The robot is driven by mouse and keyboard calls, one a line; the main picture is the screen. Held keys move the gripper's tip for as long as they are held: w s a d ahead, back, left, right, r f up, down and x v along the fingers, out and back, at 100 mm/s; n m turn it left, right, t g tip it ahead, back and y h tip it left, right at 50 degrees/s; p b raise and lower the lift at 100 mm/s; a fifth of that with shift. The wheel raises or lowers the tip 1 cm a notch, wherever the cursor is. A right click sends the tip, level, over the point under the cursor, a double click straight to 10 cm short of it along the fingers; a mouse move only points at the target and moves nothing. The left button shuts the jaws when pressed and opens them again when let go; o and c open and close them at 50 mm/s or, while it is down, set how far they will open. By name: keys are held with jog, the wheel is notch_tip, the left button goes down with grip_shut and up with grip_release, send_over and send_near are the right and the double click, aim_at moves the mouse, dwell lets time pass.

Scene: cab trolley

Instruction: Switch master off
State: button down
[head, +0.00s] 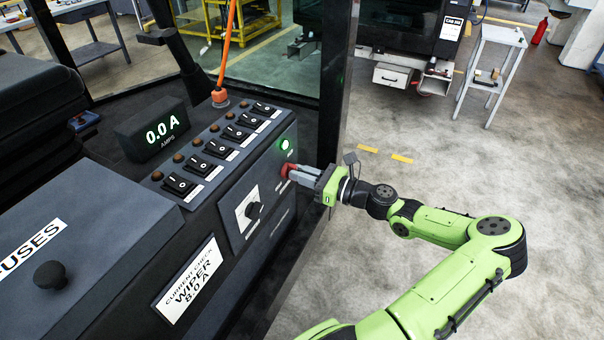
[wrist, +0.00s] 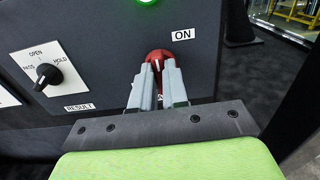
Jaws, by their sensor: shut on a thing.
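The master switch is a red rotary knob (wrist: 159,58) on the dark front panel. In the wrist view my gripper (wrist: 161,68) is shut on it, one grey finger on each side. An "ON" label (wrist: 183,34) sits just above and right of the knob; another label below is mostly hidden by the fingers. In the head view the red knob (head: 287,171) shows at the tips of my gripper (head: 293,171). A green lamp (head: 285,144) above the knob is lit. The exact turn of the knob is hard to tell.
A selector dial (head: 254,210) with a "RESULT" label is left of the knob. Several black rocker switches (head: 180,184) line the console top. The amps display (head: 155,130) reads 0.0 A. A dark cab post (head: 336,80) stands close to my gripper.

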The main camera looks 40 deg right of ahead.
jog(key=shift+s+a+f+n+b, duration=0.1)
jog(key=shift+n+b, duration=0.05)
jog(key=shift+n, duration=2.8)
jog(key=shift+w+a+f+n+b, duration=0.1)
jog(key=shift+f+n+b, duration=0.05)
jog(key=shift+n, duration=2.85)
jog(key=shift+s+a+f+n+b, duration=0.1)
jog(key=shift+n+b, duration=0.05)
jog(key=shift+n, duration=2.8)
jog(key=c, duration=1.1)
grip_release()
jog(key=shift+c, duration=0.2)
jog(key=shift+r, duration=0.1)
